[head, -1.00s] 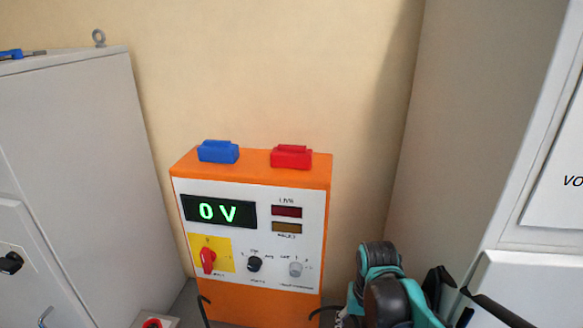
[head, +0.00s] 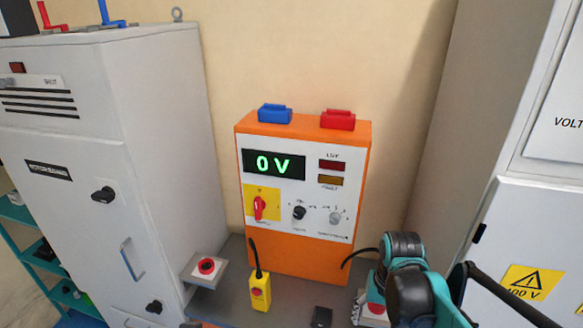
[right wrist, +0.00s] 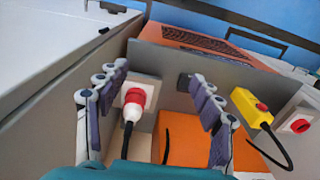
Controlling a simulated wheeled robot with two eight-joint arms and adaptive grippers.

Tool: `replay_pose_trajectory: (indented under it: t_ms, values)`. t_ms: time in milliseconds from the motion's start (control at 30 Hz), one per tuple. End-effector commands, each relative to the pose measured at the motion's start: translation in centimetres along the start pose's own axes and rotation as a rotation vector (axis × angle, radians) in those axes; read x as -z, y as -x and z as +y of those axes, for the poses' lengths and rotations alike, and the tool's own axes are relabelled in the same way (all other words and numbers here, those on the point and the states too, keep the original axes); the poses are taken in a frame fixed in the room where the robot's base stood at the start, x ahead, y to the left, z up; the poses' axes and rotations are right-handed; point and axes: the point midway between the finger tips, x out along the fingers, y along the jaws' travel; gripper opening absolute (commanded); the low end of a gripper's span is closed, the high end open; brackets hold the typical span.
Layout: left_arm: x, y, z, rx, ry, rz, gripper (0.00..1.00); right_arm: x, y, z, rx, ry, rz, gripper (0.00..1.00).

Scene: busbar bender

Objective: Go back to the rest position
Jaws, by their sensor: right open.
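My right arm (head: 405,285) stands at the lower right of the head view, in front of the grey cabinet there. My right gripper (right wrist: 152,75) shows in the right wrist view with its two fingers spread apart. A red and white plug (right wrist: 133,97) on a black cable shows between the fingers, against a grey plate; the fingers look clear of it. My left gripper is in neither view now.
An orange supply box (head: 304,256) reading 0 V stands at the back wall. A yellow pendant (head: 260,293) and a red stop button (head: 207,266) are before it. A tall grey cabinet (head: 165,140) stands left, another (head: 530,225) right.

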Motion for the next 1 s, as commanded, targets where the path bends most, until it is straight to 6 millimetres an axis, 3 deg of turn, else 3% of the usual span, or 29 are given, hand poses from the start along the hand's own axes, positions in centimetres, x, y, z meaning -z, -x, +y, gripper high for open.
replay_pose_trajectory:
  t_ms: [467,800,1000]
  values:
    - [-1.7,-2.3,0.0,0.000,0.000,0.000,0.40,-2.2,-1.5,-0.2,0.029,0.074,0.180,0.66]
    - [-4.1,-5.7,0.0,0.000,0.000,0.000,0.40,-5.4,-4.8,-0.5,0.061,0.189,0.464,0.66]
    - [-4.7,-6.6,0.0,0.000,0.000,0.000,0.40,-6.2,-5.8,-0.6,0.069,0.232,0.581,0.66]
